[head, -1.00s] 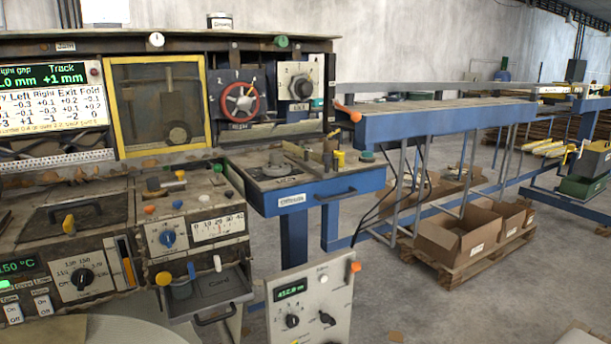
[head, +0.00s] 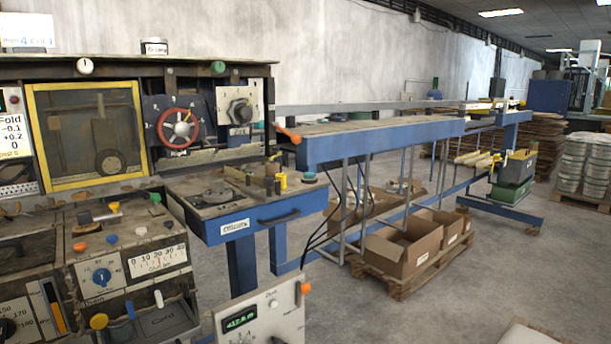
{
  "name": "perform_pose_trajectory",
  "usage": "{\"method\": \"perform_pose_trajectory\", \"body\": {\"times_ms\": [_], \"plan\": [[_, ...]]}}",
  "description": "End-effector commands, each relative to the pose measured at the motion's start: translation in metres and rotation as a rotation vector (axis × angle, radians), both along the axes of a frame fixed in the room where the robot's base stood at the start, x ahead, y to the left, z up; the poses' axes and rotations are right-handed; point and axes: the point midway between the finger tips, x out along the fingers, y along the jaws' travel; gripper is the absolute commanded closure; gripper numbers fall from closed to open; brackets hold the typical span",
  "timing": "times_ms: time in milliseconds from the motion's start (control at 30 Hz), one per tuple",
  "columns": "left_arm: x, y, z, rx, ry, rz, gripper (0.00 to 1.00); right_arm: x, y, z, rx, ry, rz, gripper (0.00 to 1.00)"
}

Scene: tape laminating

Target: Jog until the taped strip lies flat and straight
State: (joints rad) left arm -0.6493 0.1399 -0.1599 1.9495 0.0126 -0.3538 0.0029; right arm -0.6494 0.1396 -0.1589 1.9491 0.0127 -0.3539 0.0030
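The laminating machine fills the left side of the head view, with a yellow-framed window (head: 88,130), a red handwheel (head: 180,126) and a black knob (head: 239,110) beside it. A grey control box (head: 262,322) with a small green display and an orange knob stands at the bottom, cut off by the frame edge. A long blue outfeed table (head: 390,143) runs back to the right. I cannot make out the taped strip on it. A screen (head: 14,140) at the left edge is partly cut off. Neither gripper is in view.
A blue bench (head: 270,215) with a drawer handle juts out from the machine. Open cardboard boxes (head: 402,248) sit on a wooden pallet under the outfeed table. Wrapped stacks (head: 586,150) stand at the far right. The concrete floor at the right front is mostly clear.

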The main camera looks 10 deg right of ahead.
Motion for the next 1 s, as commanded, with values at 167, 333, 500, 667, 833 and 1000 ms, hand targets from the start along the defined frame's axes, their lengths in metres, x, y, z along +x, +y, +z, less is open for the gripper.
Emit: {"method": "perform_pose_trajectory", "body": {"times_ms": [167,333,500,667,833,1000], "plan": [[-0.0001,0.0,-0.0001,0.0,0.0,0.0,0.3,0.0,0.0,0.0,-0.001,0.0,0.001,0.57],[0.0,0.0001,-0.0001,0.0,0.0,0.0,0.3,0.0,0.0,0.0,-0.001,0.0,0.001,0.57],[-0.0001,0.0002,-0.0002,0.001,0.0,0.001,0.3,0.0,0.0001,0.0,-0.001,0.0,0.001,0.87],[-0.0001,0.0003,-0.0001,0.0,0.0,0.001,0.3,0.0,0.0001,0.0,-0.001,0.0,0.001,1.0],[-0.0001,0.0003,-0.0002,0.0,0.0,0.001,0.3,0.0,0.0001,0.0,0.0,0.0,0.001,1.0],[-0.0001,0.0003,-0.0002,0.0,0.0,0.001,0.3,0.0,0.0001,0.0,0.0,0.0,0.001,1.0]]}}
